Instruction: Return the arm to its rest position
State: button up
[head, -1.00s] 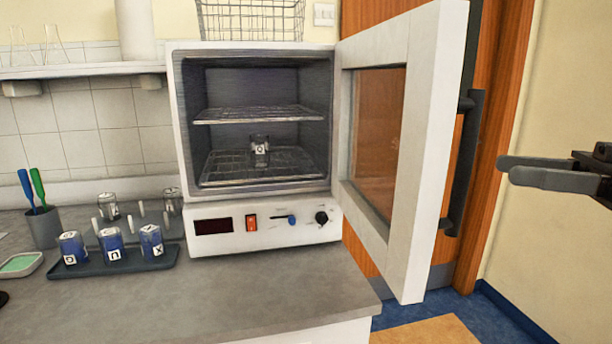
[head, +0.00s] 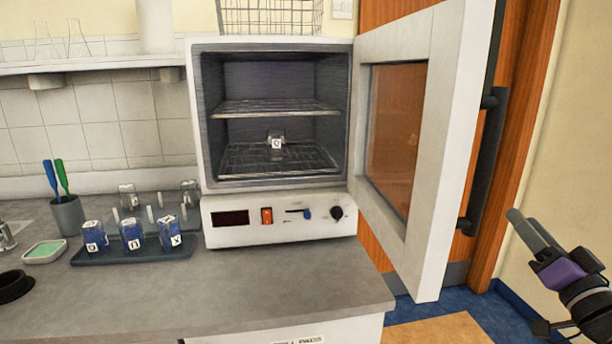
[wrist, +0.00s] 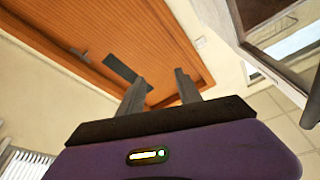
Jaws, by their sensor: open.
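My gripper (head: 524,232) is at the right of the head view, in front of the wall and to the right of the oven's open door. In the wrist view its two dark fingers (wrist: 160,90) stand apart with nothing between them. Behind them are the orange wooden door and the pale wall. My gripper is clear of the oven and the bench.
The white oven (head: 280,217) stands on the grey bench (head: 270,285) with its door (head: 440,170) swung wide open. A small jar marked Q (head: 277,142) is on its lower rack. A dark tray (head: 130,255) holds several blue-filled jars at the left.

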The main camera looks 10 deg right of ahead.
jog(key=s+a+f+m+g+h, duration=0.1)
jog(key=s+a+f+h, duration=0.1)
jog(key=s+a+f, duration=0.4)
jog(key=s+a+f+g+h, duration=0.1)
jog(key=s+a+f+h, duration=0.1)
jog(key=s+a+f, duration=0.35)
jog(key=s+a+f+n+g+y, duration=0.1)
jog(key=s+a+f+n+y, duration=0.1)
jog(key=s+a, duration=0.3)
jog(key=s+a+f+n+g+y+p, duration=0.1)
jog(key=s+a+f, duration=0.4)
jog(key=s, duration=0.8)
jog(key=s+a+f+n+g+y+p, duration=0.1)
jog(key=s+a+f+n+g+y, duration=0.1)
jog(key=s, duration=0.7)
jog(key=a+f+n+y, duration=0.1)
jog(key=a+n+y, duration=0.1)
jog(key=a+n, duration=0.1)
jog(key=shift+a+f, duration=0.4)
jog(key=shift+a, duration=0.35)
jog(key=shift+c, duration=0.5)
